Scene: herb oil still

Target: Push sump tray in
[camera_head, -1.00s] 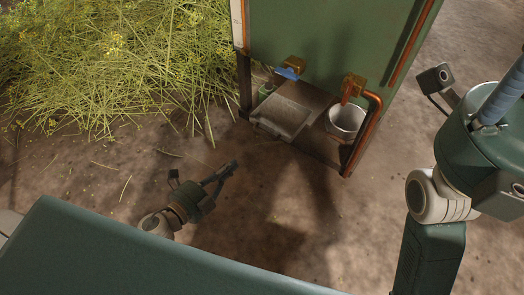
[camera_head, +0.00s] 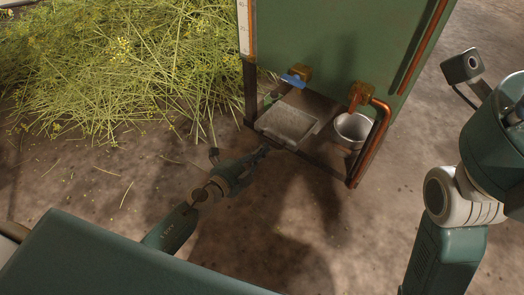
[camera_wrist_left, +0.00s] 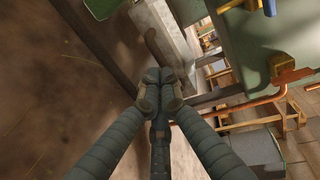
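The sump tray (camera_head: 288,122) is a shallow grey metal tray on the low shelf under the green still. Its front edge lies near the shelf's front edge, and it also shows in the left wrist view (camera_wrist_left: 170,30). My left gripper (camera_head: 264,151) is low, at the front of the tray. In the left wrist view its fingers (camera_wrist_left: 160,84) are together with nothing visible between them, just before the tray front. I cannot tell if they touch it. My right arm shows at the right, but its gripper is out of view.
A blue-handled tap (camera_head: 292,80) and a red-handled tap (camera_head: 358,97) hang over the shelf. A metal pail (camera_head: 352,128) stands right of the tray, by a copper pipe (camera_head: 382,125). Cut herbs (camera_head: 100,70) heap at the left. The ground in front is clear.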

